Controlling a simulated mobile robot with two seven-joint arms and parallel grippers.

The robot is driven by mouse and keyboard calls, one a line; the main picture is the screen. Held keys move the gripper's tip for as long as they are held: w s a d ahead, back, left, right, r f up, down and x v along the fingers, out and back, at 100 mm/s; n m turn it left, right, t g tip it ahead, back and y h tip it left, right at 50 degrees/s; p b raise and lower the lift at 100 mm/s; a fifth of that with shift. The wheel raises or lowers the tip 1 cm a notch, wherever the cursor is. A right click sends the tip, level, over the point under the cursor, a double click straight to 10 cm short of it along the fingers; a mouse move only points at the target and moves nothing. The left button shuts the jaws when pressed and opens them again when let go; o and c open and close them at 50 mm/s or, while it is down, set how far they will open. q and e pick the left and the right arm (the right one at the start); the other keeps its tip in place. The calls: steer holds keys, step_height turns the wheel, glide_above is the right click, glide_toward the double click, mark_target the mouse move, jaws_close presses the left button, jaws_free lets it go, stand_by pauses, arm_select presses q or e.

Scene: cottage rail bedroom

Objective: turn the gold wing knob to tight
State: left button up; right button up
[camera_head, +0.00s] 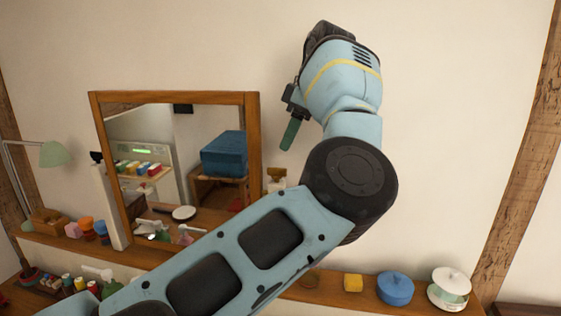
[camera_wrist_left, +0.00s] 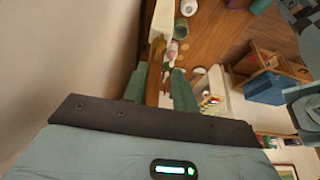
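The gold wing knob (camera_head: 277,173) sits on top of a pale post at the right side of the wood-framed mirror (camera_head: 253,130). My left gripper (camera_head: 289,140) is above the knob and apart from it, with a green finger pointing down. In the left wrist view the two green fingers (camera_wrist_left: 160,88) stand apart with nothing clearly held. The gold knob (camera_wrist_left: 158,44) shows beyond the gap between them, with the white post behind it. The lower part of the post is partly hidden by my left arm in the head view. My right gripper is not in view.
A black knob (camera_head: 96,157) tops the mirror's left post. The wall right of my arm is bare.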

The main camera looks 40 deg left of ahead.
mark_target(277, 174)
arm_select(q)
steer(key=shift+w+x, duration=0.2)
steer(key=shift+x, duration=3.25)
jaws_close()
